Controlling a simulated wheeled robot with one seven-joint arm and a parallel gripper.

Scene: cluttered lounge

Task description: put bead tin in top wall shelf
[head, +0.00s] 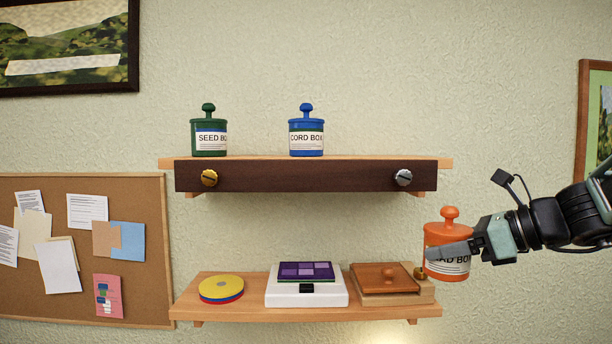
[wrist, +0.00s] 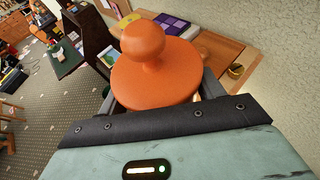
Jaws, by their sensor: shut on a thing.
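The bead tin (head: 447,233) is an orange lidded tin with a round knob and a white label, partly covered by a finger. My gripper (head: 455,250) is shut on it and holds it upright just right of the lower shelf's right end. In the wrist view the tin's orange lid and knob (wrist: 155,75) show between the fingers. The top wall shelf (head: 306,177) is a light board with a dark front strip, up and to the left of the tin. A green seed tin (head: 209,135) and a blue cord tin (head: 306,133) stand on it.
The lower shelf (head: 240,312) holds coloured discs (head: 221,289), a white box with a purple top (head: 306,287) and a wooden box (head: 385,280). The top shelf is free right of the blue tin.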

